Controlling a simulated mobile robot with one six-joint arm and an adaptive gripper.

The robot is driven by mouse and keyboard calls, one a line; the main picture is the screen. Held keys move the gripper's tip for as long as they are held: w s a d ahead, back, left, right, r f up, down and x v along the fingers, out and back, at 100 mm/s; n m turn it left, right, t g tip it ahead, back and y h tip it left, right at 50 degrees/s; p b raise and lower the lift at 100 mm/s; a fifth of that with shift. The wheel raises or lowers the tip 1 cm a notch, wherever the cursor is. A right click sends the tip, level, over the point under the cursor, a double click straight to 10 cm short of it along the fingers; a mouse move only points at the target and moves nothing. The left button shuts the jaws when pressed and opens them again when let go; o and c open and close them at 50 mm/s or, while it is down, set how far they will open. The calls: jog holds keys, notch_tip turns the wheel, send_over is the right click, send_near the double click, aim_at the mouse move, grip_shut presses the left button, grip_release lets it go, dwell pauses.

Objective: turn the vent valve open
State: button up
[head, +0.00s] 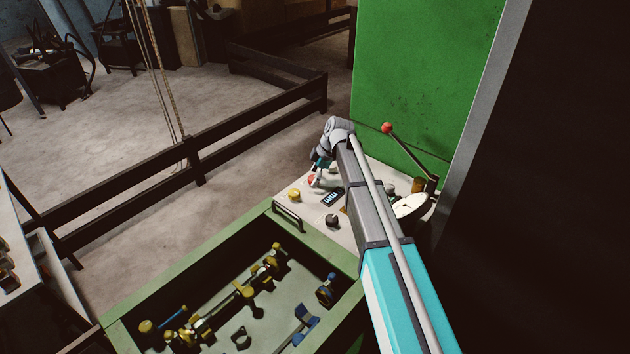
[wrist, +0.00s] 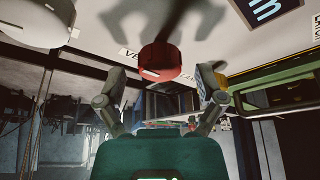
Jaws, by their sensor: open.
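The vent valve is a red knob (wrist: 160,62) with a pale line across its face. In the wrist view it sits on a light panel, beside a partly hidden label beginning "VE". In the head view the red knob (head: 312,180) shows at the panel's far left, partly behind my gripper (head: 322,166). In the wrist view my gripper (wrist: 162,82) is open. Its fingers stand on either side of the knob, with a gap showing on both sides. How deep the knob sits between them I cannot tell. The gripper is empty.
Near the knob on the panel are a yellow button (head: 294,195), a small display (head: 329,199) and a dark knob (head: 333,221). A red-balled lever (head: 387,128) and a white dial (head: 410,206) stand to the right. A green wall (head: 425,85) rises behind. An open green-rimmed drawer (head: 165,284) holds fittings.

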jog(key=shift+f, duration=0.2)
jog(key=c, duration=1.1)
